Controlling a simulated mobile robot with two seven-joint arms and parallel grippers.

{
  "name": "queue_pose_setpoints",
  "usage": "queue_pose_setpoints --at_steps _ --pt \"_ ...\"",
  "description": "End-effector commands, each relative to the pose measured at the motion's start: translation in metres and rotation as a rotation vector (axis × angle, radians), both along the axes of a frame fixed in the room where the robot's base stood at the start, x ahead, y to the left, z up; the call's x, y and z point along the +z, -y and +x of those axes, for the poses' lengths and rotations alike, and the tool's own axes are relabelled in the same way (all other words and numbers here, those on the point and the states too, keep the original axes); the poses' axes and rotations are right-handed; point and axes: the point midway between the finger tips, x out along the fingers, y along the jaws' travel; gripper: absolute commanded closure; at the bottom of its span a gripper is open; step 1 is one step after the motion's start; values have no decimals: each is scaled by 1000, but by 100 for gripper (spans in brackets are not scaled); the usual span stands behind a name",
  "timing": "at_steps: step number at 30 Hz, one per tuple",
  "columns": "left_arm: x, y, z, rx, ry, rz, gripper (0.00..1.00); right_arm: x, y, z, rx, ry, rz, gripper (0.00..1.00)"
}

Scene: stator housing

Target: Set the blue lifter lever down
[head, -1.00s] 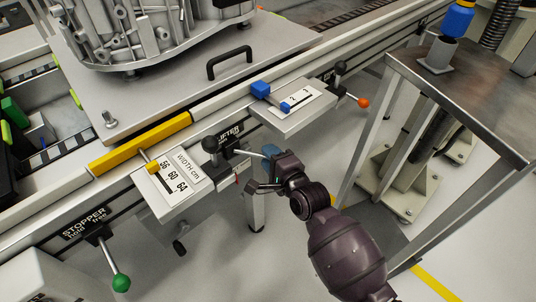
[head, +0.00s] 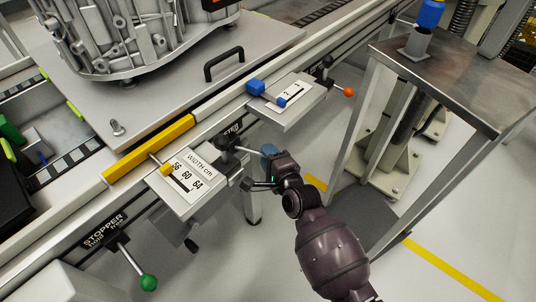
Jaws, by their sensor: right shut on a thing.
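The blue lifter lever is a thin metal rod (head: 250,149) that reaches right from a black pivot on the conveyor's side rail. Its blue knob (head: 268,150) is at the outer end, partly hidden by my right gripper. My right gripper (head: 264,165) is shut on the lever at its knob. The lever sticks out roughly level in the picture. The lifter label beside the pivot is partly covered. My left gripper is not in view.
A width scale plate (head: 195,177) with a yellow pointer lies left of the lever. A green-knobbed stopper lever (head: 148,283) hangs lower left, and an orange-knobbed lever (head: 348,92) is upper right. A metal table (head: 455,85) stands at right. Open floor lies below my gripper.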

Motion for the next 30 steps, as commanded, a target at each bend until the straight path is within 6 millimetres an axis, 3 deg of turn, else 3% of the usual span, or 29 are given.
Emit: queue_pose_setpoints --at_steps 29,30 --pt "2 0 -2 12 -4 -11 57 -3 -5 -9 11 -8 2 100" --pt "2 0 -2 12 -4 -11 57 -3 -5 -8 11 -8 2 65"
